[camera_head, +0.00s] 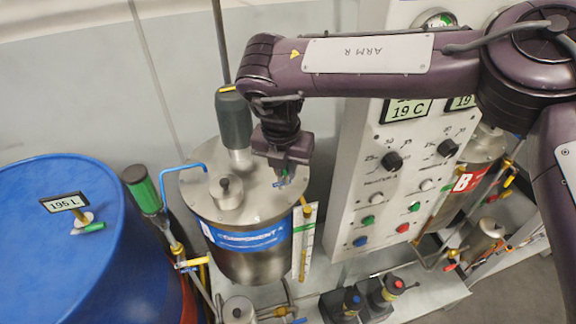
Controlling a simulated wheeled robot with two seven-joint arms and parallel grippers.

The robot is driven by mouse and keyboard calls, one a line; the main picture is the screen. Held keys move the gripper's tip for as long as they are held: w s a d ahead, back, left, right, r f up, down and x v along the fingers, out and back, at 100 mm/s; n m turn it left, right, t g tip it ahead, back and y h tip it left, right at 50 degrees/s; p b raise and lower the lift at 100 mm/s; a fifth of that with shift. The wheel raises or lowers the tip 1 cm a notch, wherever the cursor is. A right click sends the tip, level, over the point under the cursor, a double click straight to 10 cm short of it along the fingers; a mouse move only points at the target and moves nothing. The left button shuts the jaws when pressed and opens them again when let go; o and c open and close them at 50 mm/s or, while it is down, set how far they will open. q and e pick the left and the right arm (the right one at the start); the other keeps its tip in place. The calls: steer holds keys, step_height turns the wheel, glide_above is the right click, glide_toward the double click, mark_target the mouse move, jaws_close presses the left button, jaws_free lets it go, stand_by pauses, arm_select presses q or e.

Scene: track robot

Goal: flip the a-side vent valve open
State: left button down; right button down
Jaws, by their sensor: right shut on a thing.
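The steel A-side tank (250,268) has a blue "COMPONENT A" label and stands left of the control panel. The a-side vent valve (278,184) is on the right part of its lid; only a small blue bit shows beneath my fingers. My right gripper (283,178) reaches down from above and is shut on the vent valve's handle. The fingers hide most of the valve, so I cannot tell how its handle is turned. My left gripper is not in view.
A grey motor (234,120) and a steel cap (227,190) stand on the lid left of my gripper. The control panel (385,215) rises close on the right. A blue drum (60,250) is at the left. Valves and pumps sit low in front.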

steer(key=c, duration=1.4)
jaws_free()
steer(key=shift+c, duration=0.2)
step_height(320, 180, up, 8)
steer(key=s+b, duration=0.1)
steer(key=b, duration=0.1)
steer(key=shift+a+f, duration=0.15)
steer(key=shift+a, duration=0.1)
steer(key=shift+s, duration=0.15)
